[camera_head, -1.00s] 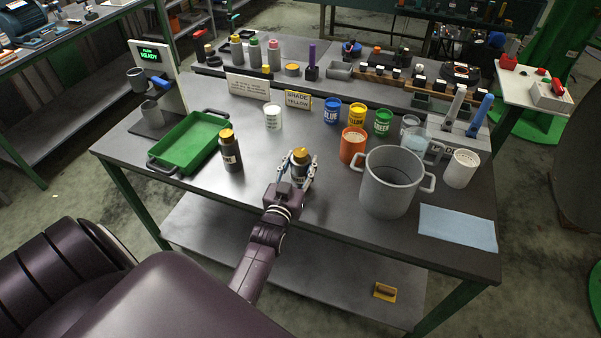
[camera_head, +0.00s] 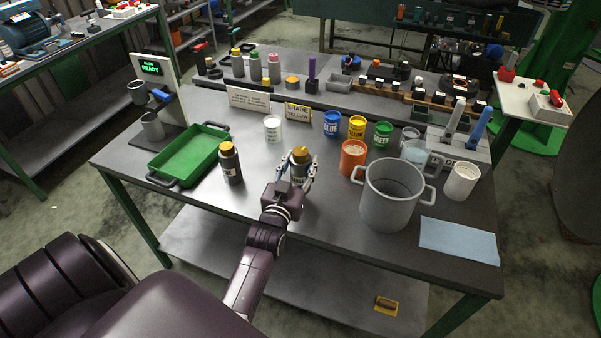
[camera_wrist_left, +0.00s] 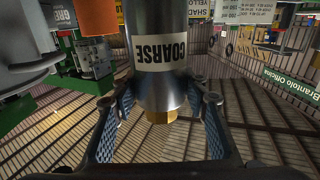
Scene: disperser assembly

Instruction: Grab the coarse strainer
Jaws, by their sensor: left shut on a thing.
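The coarse strainer (camera_head: 299,165) is a dark metal cylinder with a gold end, upright near the front middle of the table. In the left wrist view, the strainer (camera_wrist_left: 158,50) shows a white label reading COARSE, with its gold end low in the picture. My left gripper (camera_head: 301,181) is shut around it, with a finger on each side. In the left wrist view the gripper's blue-padded fingers (camera_wrist_left: 165,118) flank the cylinder near the gold end. Whether its base touches the table is hidden. My right gripper is not in view.
A similar dark canister (camera_head: 231,165) stands to the left, beside a green tray (camera_head: 183,158). A large grey pot (camera_head: 388,204), an orange cup (camera_head: 353,160) and a white cup (camera_head: 461,182) stand to the right. A blue cloth (camera_head: 459,241) lies front right. The table's front edge is close.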

